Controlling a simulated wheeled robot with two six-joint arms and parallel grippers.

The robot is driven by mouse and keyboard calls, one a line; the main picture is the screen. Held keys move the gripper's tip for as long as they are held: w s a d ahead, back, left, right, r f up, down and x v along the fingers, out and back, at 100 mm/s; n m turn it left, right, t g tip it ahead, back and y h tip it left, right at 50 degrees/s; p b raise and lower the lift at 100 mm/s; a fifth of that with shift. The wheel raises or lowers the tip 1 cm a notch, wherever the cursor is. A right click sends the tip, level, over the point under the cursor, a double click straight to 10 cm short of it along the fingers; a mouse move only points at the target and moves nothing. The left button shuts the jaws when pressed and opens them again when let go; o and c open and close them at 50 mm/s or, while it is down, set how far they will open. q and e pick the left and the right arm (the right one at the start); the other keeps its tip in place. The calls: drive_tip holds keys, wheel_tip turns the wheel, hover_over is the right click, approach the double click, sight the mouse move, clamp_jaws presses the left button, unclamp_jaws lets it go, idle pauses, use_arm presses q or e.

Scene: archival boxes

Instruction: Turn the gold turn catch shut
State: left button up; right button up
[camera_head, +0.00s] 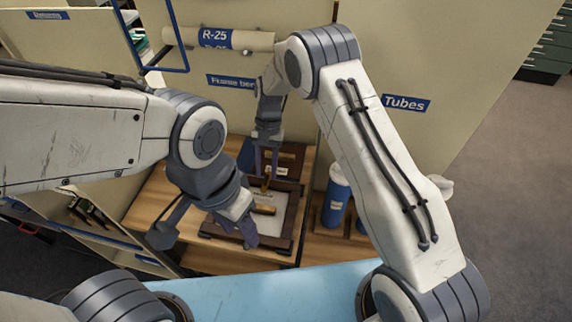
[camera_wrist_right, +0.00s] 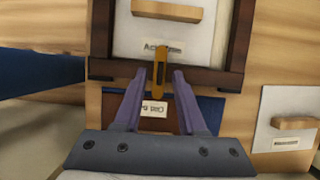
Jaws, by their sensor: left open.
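The gold turn catch (camera_wrist_right: 160,68) is a narrow upright bar in the right wrist view, lying across the dark wooden frame edge (camera_wrist_right: 205,77). It shows small in the head view (camera_head: 266,184). My right gripper (camera_wrist_right: 159,72) is open, with its two purple-grey fingertips on either side of the catch. A gap shows on each side, and I cannot tell how deep the fingers reach. In the head view, my right gripper (camera_head: 267,168) is at the frame's far edge. My left gripper (camera_head: 207,238) is open and empty over the frame's near left part.
A pale labelled panel (camera_wrist_right: 133,42) with a wooden handle (camera_wrist_right: 167,11) fills the frame. A blue-and-white tube container (camera_head: 336,197) stands right of it. A rolled tube marked R-25 (camera_head: 258,40) lies at the back. A light blue surface (camera_head: 260,291) is in front.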

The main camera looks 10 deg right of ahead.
sight(269, 179)
drive_tip(key=r+b, duration=0.1)
drive_tip(key=r, duration=0.2)
drive_tip(key=shift+d+r, duration=0.15)
drive_tip(key=shift+d, duration=0.05)
drive_tip(key=s+d+r+b, duration=0.1)
drive_tip(key=s+d+r, duration=0.5)
drive_tip(key=d, duration=0.3)
drive_tip(key=shift+d+r+b, duration=0.3)
drive_tip(key=shift+b, duration=0.1)
drive_tip(key=s+a+r+n+t, duration=0.2)
drive_tip(key=s+n, duration=0.3)
drive_tip(key=s, duration=0.5)
drive_tip(key=s+a+r+n+t, duration=0.2)
drive_tip(key=s+r+n, duration=0.3)
drive_tip(key=s, duration=0.6)
drive_tip(key=shift+s+a+r+n, duration=0.15)
drive_tip(key=shift+a+n, duration=0.15)
drive_tip(key=shift+a, duration=0.5)
